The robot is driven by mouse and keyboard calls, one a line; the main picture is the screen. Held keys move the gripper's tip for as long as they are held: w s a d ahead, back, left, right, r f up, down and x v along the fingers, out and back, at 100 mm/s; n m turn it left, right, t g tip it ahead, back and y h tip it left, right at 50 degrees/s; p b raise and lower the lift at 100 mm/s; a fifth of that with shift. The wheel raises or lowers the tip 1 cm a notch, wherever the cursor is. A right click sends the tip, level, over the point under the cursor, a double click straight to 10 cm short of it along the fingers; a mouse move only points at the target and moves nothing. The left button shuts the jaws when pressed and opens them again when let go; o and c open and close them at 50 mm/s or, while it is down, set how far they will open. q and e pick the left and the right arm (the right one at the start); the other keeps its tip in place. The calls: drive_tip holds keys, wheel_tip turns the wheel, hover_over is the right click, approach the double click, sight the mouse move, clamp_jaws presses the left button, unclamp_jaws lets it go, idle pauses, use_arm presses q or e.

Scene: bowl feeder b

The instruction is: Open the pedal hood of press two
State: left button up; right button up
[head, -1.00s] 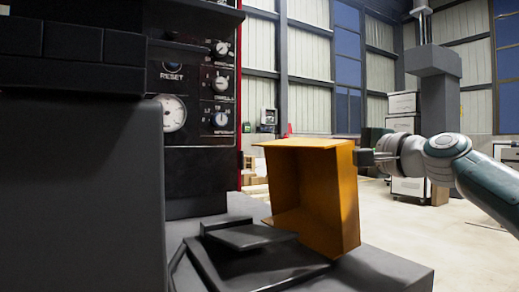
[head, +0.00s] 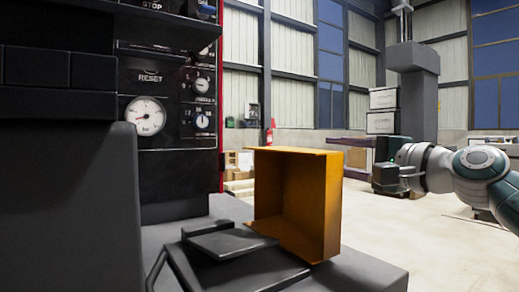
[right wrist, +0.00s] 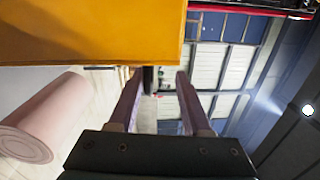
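The pedal hood (head: 330,205) of the press is an orange box standing on the dark base plate, its open hollow side facing left. The dark flat pedal (head: 232,242) lies uncovered to its left. My right gripper (head: 352,159) is just right of and partly behind the hood, fingers spread. In the right wrist view the hood (right wrist: 90,32) fills the upper left, and my right gripper (right wrist: 158,82) has its two fingers apart. A small dark piece shows between them; I cannot tell whether it is part of the hood. My left gripper is not in view.
The dark press panel with a gauge (head: 146,116) and knobs rises at the left. A pinkish cylinder (right wrist: 40,118) lies left in the right wrist view. A grey column (head: 416,95) and white boxes (head: 382,110) stand behind. The floor right of the base is clear.

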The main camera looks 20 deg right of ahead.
drive_tip(key=shift+v, duration=1.7)
drive_tip(key=shift+r, duration=0.1)
drive_tip(key=v, duration=1.1)
drive_tip(key=shift+s, duration=0.2)
